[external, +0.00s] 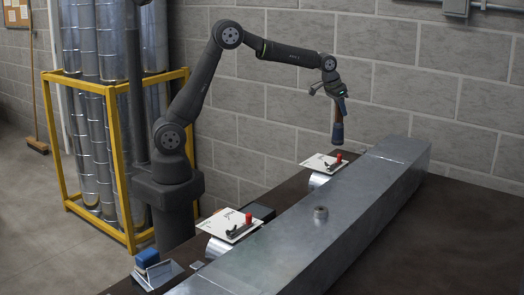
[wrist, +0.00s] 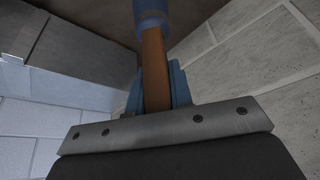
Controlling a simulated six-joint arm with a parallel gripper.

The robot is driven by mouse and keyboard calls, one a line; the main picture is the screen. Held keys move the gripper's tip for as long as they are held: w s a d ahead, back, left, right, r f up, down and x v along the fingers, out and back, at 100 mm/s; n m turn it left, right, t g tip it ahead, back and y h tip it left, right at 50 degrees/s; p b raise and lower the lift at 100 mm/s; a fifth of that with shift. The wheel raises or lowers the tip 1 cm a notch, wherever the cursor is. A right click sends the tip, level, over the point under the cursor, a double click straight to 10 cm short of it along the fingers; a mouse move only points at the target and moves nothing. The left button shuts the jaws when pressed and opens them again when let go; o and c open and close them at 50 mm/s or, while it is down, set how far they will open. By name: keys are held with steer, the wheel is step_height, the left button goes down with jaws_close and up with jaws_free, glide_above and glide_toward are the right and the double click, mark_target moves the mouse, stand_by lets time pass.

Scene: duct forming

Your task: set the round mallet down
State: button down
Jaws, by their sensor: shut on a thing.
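The round mallet has a blue head (external: 337,132) and a brown handle (wrist: 154,65). In the external view it hangs head down, near the far end of the workbench, in front of the block wall. My gripper (external: 340,97) is shut on the handle; in the wrist view its blue fingers (wrist: 156,88) sit on both sides of it. The blue head also shows at the top of the wrist view (wrist: 150,8). The head appears clear of the bench, though the exact gap is hard to judge.
A blue block on a metal holder (external: 147,258) stands front left.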

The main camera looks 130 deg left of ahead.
steer(key=s+d+m, duration=0.1)
steer(key=d+m, duration=0.1)
steer(key=d, duration=0.5)
step_height(320, 180, down, 10)
steer(key=shift+s+d+f+t, duration=0.25)
steer(key=shift+d+t, duration=0.05)
steer(key=shift+f, duration=0.15)
steer(key=c, duration=1.3)
jaws_free()
steer(key=shift+f, duration=0.1)
steer(key=v, duration=1.2)
steer(key=shift+a+r, duration=0.2)
steer(key=shift+r, duration=0.05)
steer(key=shift+f, duration=0.15)
